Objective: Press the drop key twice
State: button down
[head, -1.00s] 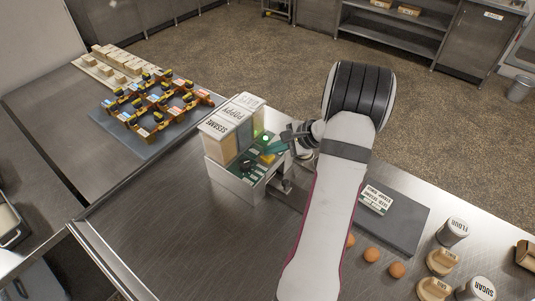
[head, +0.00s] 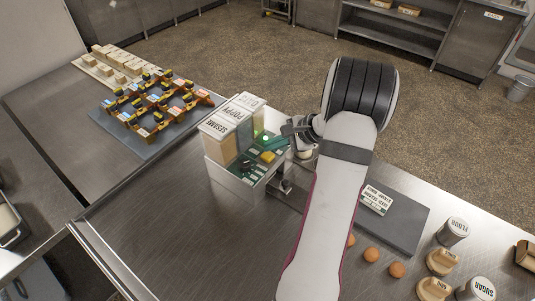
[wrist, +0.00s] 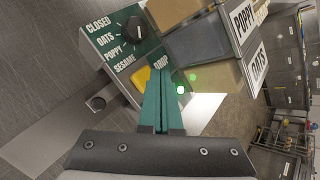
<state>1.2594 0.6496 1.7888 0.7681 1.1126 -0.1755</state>
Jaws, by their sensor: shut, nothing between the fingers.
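The seed dispenser (head: 232,180) stands on the steel counter, its green panel facing up. The yellow drop key (head: 267,156) shows on the panel. In the wrist view the key (wrist: 142,77) is partly hidden by my fingers, beside the word DROP. My gripper (head: 273,147) is shut and empty, its green fingertips just above the key; I see a small gap in the head view. In the wrist view my fingertips (wrist: 156,70) overlap the key's right side. A green light (wrist: 181,90) glows beside it. A black selector knob (wrist: 131,30) has the labels CLOSED, OATS, POPPY and SESAME.
Bins marked SESAME, POPPY and OATS (head: 236,115) rise behind the panel, close to my fingers. A dark mat with a card (head: 376,200), several eggs (head: 371,255) and a flour tin (head: 452,231) are at right.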

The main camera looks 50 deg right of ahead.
aim_at(272, 155)
jog(key=shift+r, duration=2.5)
jog(key=w+a+r+n+g+y, duration=0.1)
jog(key=w+a+r+n, duration=0.15)
jog(key=a, duration=0.45)
jog(key=w+a+r+n+g+y, duration=0.1)
jog(key=a+n, duration=0.2)
jog(key=a, duration=0.5)
jog(key=s+a+r+n+g+y, duration=0.1)
jog(key=s+a+n+g, duration=0.15)
jog(key=a, duration=0.55)
jog(key=s+a+r+n+g, duration=0.1)
jog(key=s+a+n+g, duration=0.15)
jog(key=a, duration=0.65)
jog(key=s+a+f+n+g+h, duration=0.1)
jog(key=s+a+n, duration=0.2)
jog(key=s, duration=0.4)
jog(key=s+a+n+g+h, duration=0.1)
jog(key=s+a+n+h, duration=0.1)
jog(key=s+a+n, duration=0.2)
jog(key=s+n, duration=0.1)
jog(key=s, duration=0.2)
jog(key=shift+f, duration=0.35)
